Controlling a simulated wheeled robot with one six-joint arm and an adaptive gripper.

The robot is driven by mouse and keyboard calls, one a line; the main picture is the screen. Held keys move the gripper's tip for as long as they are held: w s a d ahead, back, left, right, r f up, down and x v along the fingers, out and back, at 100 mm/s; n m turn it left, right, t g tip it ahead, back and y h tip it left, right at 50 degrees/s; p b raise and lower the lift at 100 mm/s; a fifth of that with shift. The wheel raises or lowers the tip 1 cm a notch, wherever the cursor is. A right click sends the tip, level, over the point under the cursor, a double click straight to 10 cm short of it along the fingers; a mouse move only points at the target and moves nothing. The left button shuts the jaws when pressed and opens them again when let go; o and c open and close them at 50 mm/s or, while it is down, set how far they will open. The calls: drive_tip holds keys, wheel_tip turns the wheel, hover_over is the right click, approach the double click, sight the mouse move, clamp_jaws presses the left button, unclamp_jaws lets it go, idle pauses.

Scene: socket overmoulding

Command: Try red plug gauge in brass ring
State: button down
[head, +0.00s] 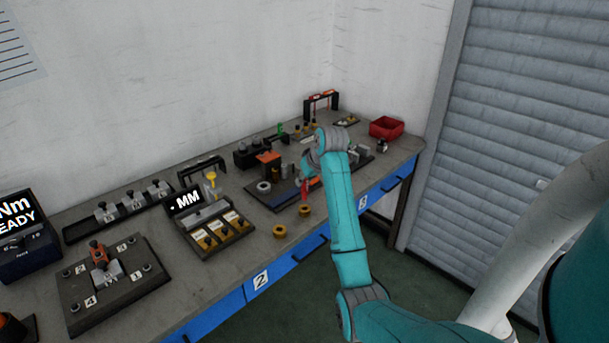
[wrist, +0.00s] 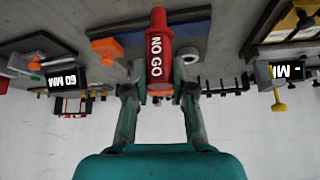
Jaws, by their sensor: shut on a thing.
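The red plug gauge (wrist: 158,50), marked NO GO, is between the fingers of my gripper (wrist: 159,88) in the wrist view, which looks upside down. The gripper is shut on it. In the head view the gauge (head: 304,188) shows as a small red upright shape beside my arm, which mostly hides the gripper. A brass ring (head: 305,211) lies near the bench's front edge, just below the gauge in the picture. I cannot tell whether the gauge touches it. A second brass ring (head: 280,231) lies to its left. No brass ring is clear in the wrist view.
A dark blue mat (head: 262,195) with fixtures lies behind the rings. A display (head: 186,201) with a tray of brass parts (head: 214,238) stands to the left. A red bin (head: 386,128) is at the far right. Some bare bench (head: 245,262) lies along the front.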

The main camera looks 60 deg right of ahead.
sight(307, 186)
drive_tip(key=shift+f, duration=1.55)
drive_tip(key=shift+f, duration=0.45)
idle(4.9)
drive_tip(key=shift+r, duration=0.4)
idle(0.7)
